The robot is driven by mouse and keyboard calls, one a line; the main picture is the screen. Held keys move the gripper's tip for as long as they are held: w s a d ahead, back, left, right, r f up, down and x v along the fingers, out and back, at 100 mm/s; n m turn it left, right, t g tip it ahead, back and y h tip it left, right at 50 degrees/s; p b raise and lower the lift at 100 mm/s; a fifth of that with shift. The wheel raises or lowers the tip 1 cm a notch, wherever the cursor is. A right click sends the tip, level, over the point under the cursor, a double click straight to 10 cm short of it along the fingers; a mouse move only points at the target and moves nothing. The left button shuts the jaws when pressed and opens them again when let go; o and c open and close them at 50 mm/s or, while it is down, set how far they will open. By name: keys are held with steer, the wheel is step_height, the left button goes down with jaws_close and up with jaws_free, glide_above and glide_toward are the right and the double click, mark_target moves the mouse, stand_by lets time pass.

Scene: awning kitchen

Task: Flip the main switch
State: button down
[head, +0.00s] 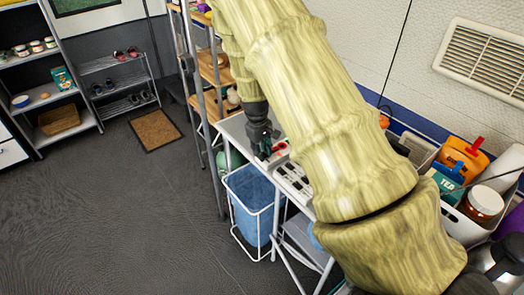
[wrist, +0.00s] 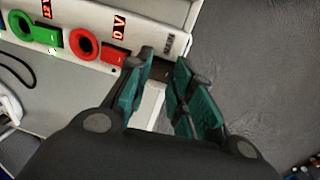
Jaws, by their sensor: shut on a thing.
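The white power unit (wrist: 90,28) runs along the upper left of the wrist view. It carries a green ring, a red ring, a red switch (wrist: 115,55) and red digits. A small dark label (wrist: 169,41) sits near its right end. Below the label a dark part, which looks like the main switch (wrist: 132,63), is mostly hidden by my fingers. My gripper (wrist: 165,60) has its teal fingers at this end of the unit, closed on that part with a gap between them. In the head view my gripper (head: 266,149) is at the unit on the narrow white table.
A blue bin (head: 250,195) in a white wire frame stands below the table. A white box (head: 450,205) with jars and packets stands at the right. A wooden shelf rack (head: 212,70) is behind.

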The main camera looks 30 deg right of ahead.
steer(key=shift+d+y, duration=0.2)
steer(key=shift+y, duration=0.55)
steer(key=shift+d+y, duration=0.2)
steer(key=shift+y, duration=0.55)
steer(key=c, duration=1.2)
jaws_free()
steer(key=shift+c, duration=0.2)
step_height(320, 180, up, 12)
steer(key=d, duration=0.1)
steer(key=shift+d, duration=0.35)
steer(key=shift+w+f, duration=0.1)
